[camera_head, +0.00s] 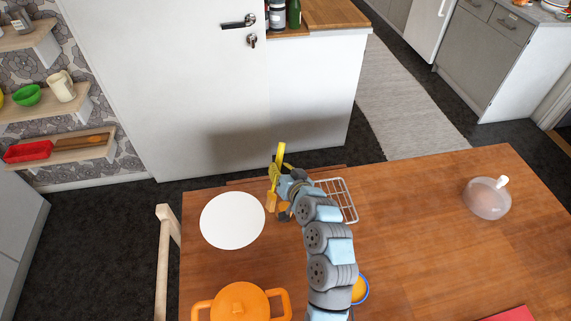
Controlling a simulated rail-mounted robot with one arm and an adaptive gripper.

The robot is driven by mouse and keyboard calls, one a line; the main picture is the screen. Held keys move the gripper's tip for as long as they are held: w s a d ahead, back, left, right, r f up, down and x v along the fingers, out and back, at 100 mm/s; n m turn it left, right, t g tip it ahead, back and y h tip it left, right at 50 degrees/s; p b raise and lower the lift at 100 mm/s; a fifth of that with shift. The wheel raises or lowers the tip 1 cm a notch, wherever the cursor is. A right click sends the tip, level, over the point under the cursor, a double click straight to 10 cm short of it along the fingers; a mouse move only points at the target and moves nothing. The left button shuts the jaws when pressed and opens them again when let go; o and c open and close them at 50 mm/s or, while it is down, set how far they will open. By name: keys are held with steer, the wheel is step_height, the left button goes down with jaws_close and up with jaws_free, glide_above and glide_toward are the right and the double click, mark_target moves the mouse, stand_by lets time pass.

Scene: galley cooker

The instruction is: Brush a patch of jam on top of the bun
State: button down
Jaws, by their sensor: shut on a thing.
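My gripper (276,186) is beyond the middle of the wooden table, between the white plate and the wire rack. It is shut on a yellow brush (281,154), held upright with its handle upward. The brush's orange-tan lower end (272,201) hangs below the fingers. A brownish patch beside it, partly behind my gripper, may be the bun; I cannot tell whether the brush touches it. No jam patch can be made out. A clear bowl (487,199) at the right holds something pinkish, and a white-ended utensil leans in it.
A wire rack (347,201) is partly behind my arm. A white round plate (232,220) lies at the left, with an orange pot (240,303) in front. A blue-rimmed yellow item (360,288) is beside my arm. The table's right middle (420,235) is clear.

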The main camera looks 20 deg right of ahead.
mark_target(277, 156)
steer(key=shift+a, duration=0.35)
steer(key=shift+d+r+p, duration=0.1)
steer(key=shift+r+p, duration=1.65)
steer(key=shift+r, duration=1.2)
steer(key=shift+r+p, duration=0.8)
steer(key=shift+r, duration=0.8)
